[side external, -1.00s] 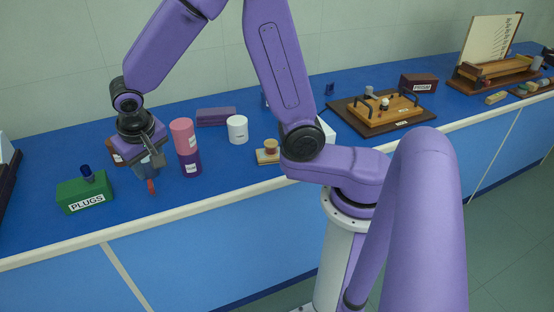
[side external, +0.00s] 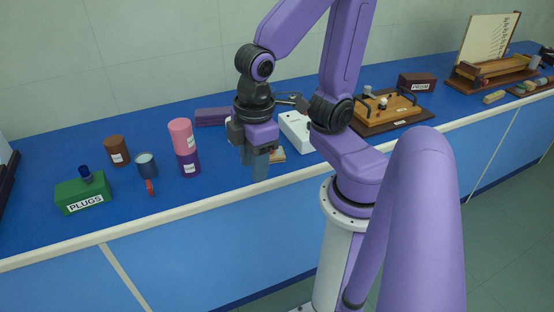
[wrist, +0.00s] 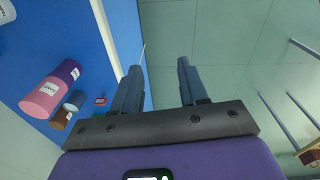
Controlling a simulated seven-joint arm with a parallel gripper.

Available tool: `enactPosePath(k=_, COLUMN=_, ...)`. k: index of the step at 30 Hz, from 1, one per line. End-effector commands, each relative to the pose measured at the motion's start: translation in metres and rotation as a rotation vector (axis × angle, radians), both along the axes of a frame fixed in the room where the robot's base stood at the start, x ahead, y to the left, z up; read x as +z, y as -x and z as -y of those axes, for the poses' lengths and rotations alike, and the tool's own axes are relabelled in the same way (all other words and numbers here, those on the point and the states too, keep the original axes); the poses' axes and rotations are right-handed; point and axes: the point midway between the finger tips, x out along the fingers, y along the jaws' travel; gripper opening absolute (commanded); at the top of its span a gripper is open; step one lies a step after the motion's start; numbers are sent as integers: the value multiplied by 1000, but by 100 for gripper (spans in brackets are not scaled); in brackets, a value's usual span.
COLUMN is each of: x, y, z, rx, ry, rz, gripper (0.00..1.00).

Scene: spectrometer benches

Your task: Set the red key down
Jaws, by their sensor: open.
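In the wrist view a small red thing (wrist: 100,101), perhaps the key, shows on the bench. My gripper (side external: 259,170) is well to the right of the key, near the bench's front edge. Its fingers are apart with nothing between them, as the wrist view (wrist: 159,68) shows.
A brown jar (side external: 116,150) stands behind the blue cup. A white box (side external: 297,132) is right of my gripper. The bench front between key and gripper is clear.

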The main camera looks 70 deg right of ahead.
Motion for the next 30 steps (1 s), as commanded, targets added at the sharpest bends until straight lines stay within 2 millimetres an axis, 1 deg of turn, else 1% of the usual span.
enactPosePath(k=1, x=1, y=12, z=5, rx=48, ry=-4, rz=-10, gripper=43)
enactPosePath(k=3, x=1, y=24, z=9, rx=108, ry=-7, rz=-23, gripper=43)
enactPosePath(k=6, x=1, y=37, z=13, rx=164, ry=-11, rz=-36, gripper=43)
enactPosePath(k=9, x=1, y=42, z=15, rx=192, ry=-11, rz=-42, gripper=43)
enactPosePath(k=30, x=1, y=43, z=15, rx=196, ry=-12, rz=-42, gripper=43)
